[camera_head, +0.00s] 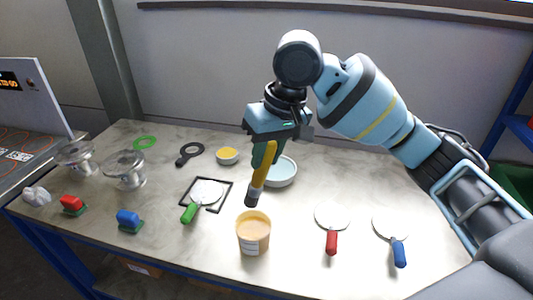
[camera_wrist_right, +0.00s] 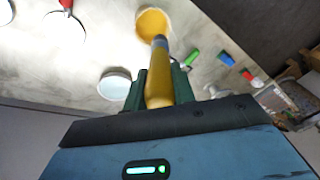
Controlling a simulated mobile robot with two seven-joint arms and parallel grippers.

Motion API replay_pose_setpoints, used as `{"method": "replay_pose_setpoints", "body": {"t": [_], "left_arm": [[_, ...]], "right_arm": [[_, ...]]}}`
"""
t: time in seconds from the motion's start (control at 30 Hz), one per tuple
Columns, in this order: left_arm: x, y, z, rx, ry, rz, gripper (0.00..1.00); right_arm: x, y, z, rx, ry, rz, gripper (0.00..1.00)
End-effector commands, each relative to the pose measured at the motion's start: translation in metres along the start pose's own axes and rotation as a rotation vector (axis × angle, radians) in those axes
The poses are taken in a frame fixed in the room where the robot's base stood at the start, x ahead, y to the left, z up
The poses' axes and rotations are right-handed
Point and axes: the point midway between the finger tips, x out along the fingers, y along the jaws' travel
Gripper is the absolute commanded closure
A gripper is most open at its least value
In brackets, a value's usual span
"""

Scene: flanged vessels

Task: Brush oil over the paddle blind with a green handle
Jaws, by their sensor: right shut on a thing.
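The paddle blind with a green handle (camera_head: 207,191) lies flat inside a black square outline on the table, its pale disc up and its handle toward the front. The green handle also shows in the right wrist view (camera_wrist_right: 191,58). My right gripper (camera_head: 266,155) is shut on a yellow-handled brush (camera_head: 260,175). The brush hangs nearly upright with its dark head down, just above and behind the tub of amber oil (camera_head: 253,236). In the right wrist view the brush (camera_wrist_right: 159,82) points at the tub (camera_wrist_right: 153,24). Its bristle tip is unclear. My left gripper is out of view.
Paddle blinds with red (camera_head: 331,240) and blue (camera_head: 398,250) handles lie at right. A pale blue dish (camera_head: 282,172) and a small yellow-filled bowl (camera_head: 227,156) stand behind.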

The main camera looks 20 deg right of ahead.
Motion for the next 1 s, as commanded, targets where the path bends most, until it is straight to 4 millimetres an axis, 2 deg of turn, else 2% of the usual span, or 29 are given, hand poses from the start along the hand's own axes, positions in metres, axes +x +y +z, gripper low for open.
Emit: {"method": "replay_pose_setpoints", "body": {"t": [1.0], "left_arm": [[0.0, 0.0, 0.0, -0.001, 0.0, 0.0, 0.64]], "right_arm": [[0.079, 0.015, 0.015, 0.002, -0.001, 0.001, 0.97]]}}
